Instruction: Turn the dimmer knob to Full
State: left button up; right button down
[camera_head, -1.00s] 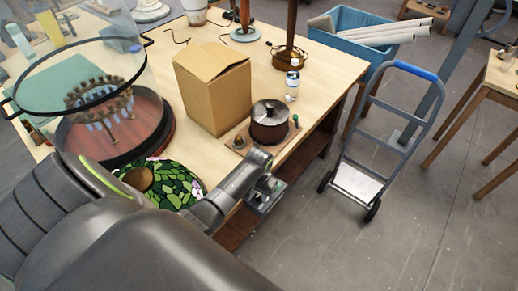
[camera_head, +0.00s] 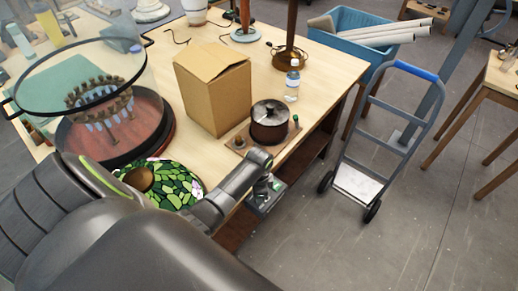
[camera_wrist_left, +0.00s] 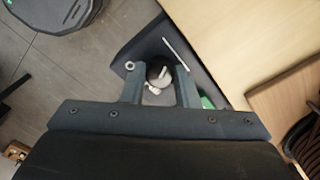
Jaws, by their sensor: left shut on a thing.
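The dimmer is a dark grey box at the table's front edge, seen in the head view (camera_head: 264,201) and in the left wrist view (camera_wrist_left: 140,47). Its round dark knob (camera_wrist_left: 154,72), with a pale mark, sits between the fingers of my left gripper (camera_wrist_left: 159,82). The gripper is shut on the knob. A thin white bar shows on the box just beyond it, and a green part (camera_wrist_left: 207,102) lies right of the fingers. In the head view my wrist hides most of the knob. I cannot read any Full label. My right gripper is not in view.
On the table are a lidded dark pot (camera_head: 269,123), a cardboard box (camera_head: 212,88), a clear bottle (camera_head: 292,82) and a stained-glass shade (camera_head: 175,187). A hand truck (camera_head: 375,140) stands right of the table. The floor in front is clear.

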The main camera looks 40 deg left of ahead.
pick_arm(q)
jog(key=m, duration=0.7)
jog(key=shift+s, duration=0.1)
jog(key=m, duration=0.6)
jog(key=shift+m, duration=0.4)
jog(key=o, duration=1)
jog(key=shift+c, duration=0.2)
